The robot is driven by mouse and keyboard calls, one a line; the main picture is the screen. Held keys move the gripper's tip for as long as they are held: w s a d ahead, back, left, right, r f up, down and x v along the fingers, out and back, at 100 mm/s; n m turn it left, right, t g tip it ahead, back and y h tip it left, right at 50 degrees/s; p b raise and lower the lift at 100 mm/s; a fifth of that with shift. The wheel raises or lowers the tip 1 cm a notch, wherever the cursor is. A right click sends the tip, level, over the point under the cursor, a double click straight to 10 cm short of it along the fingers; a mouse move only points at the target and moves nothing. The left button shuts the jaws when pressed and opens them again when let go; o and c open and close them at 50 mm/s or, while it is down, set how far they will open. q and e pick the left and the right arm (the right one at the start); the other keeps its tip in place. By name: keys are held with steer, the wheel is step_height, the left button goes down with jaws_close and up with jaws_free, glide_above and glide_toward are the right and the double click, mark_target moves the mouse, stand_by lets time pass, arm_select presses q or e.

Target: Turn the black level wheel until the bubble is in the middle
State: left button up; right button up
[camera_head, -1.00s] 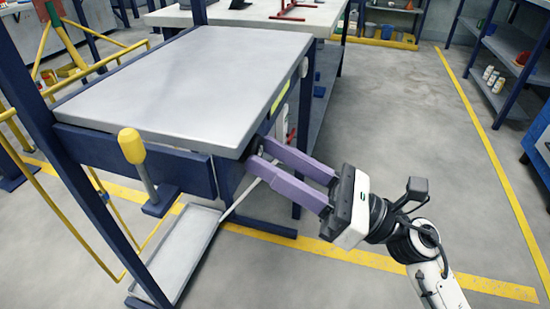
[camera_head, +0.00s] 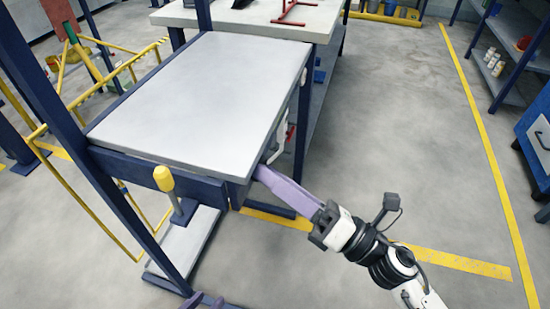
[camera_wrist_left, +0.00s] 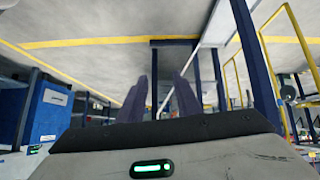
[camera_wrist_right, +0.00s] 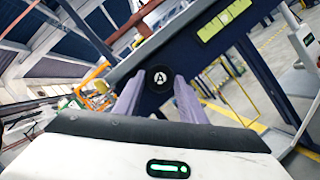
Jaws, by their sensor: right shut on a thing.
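The black level wheel (camera_wrist_right: 160,78), marked with a white letter A, sits on the dark blue frame under the grey tabletop. My right gripper (camera_wrist_right: 160,84) is shut on it, one purple finger on each side. In the head view my right gripper (camera_head: 260,172) reaches under the tabletop's right corner, and the wheel is hidden there. A yellow-green level vial (camera_wrist_right: 222,20) is on the frame's edge above the wheel; I cannot make out its bubble. My left gripper (camera_wrist_left: 160,90) is open and empty, its fingers apart; only the purple tips (camera_head: 205,301) show at the head view's bottom edge.
The grey tabletop (camera_head: 210,100) is bare. A yellow-capped post (camera_head: 164,180) stands at its front, above a grey low tray (camera_head: 185,245). A white handle (camera_head: 279,142) is on the table's right side. Yellow rails (camera_head: 75,205) stand left. The floor (camera_head: 400,130) to the right is clear.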

steer(key=shift+r+m+t+h+p, duration=0.15)
steer(key=shift+m+h+p, duration=0.15)
steer(key=shift+m+p, duration=0.4)
steer(key=shift+m+t+h+p, duration=0.15)
steer(key=shift+m+h+p, duration=0.15)
steer(key=shift+m+p, duration=0.4)
steer(key=o, duration=1.1)
steer(key=shift+c, duration=0.2)
